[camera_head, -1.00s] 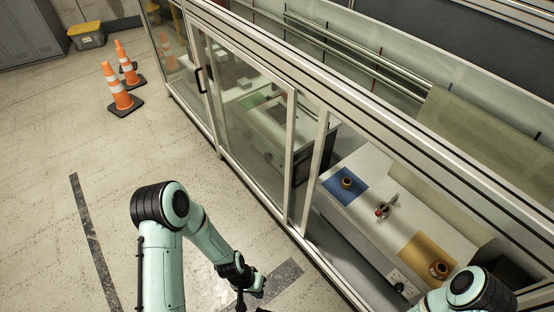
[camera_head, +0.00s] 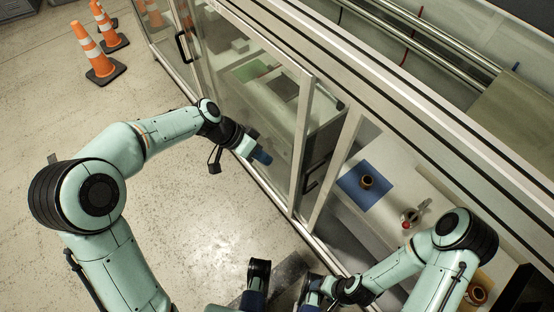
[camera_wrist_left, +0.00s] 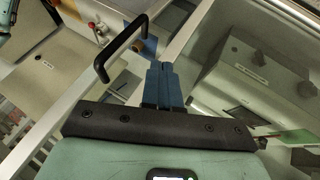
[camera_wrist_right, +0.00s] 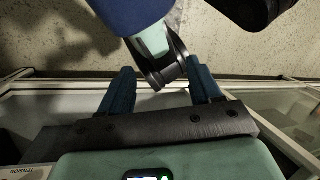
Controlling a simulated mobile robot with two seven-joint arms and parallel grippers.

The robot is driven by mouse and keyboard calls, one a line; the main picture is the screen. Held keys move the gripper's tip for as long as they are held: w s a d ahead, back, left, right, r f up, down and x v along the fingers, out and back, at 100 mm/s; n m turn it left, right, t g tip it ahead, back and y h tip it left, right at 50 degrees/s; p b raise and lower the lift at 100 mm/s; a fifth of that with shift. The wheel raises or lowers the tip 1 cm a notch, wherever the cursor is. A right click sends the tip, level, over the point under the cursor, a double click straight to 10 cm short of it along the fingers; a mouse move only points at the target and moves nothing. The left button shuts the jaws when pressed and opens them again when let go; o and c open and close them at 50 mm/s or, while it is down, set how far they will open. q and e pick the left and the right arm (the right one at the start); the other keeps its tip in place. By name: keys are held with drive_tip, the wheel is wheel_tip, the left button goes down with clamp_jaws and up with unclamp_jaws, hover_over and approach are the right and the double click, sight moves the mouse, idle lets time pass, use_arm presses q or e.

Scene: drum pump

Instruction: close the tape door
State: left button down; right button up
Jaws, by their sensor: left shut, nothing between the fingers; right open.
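The glass door (camera_head: 255,105) with a pale frame stands slid to the left. The bay to its right is uncovered. A black bar handle (camera_wrist_left: 120,48) shows in the left wrist view on the frame, just left of my left fingers; I cannot tell whether they touch. My left gripper (camera_head: 260,157) is in front of the glass, and its blue fingers are shut and empty in the left wrist view (camera_wrist_left: 163,85). My right gripper (camera_head: 312,290) is low in front of the cabinet; its fingers are apart and empty in the right wrist view (camera_wrist_right: 162,90).
Inside the uncovered bay are a blue mat (camera_head: 358,201) with a brown roll (camera_head: 366,182) and a small red-and-metal item (camera_head: 413,216). Another roll (camera_head: 475,294) is partly behind my right arm. Orange cones (camera_head: 97,57) stand at the left. The left floor is mostly clear.

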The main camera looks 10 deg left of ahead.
use_arm(q)
drive_tip(key=s+d+f+b, duration=0.1)
drive_tip(key=d+f, duration=0.6)
drive_tip(key=d, duration=0.2)
drive_tip(key=shift+f, duration=0.2)
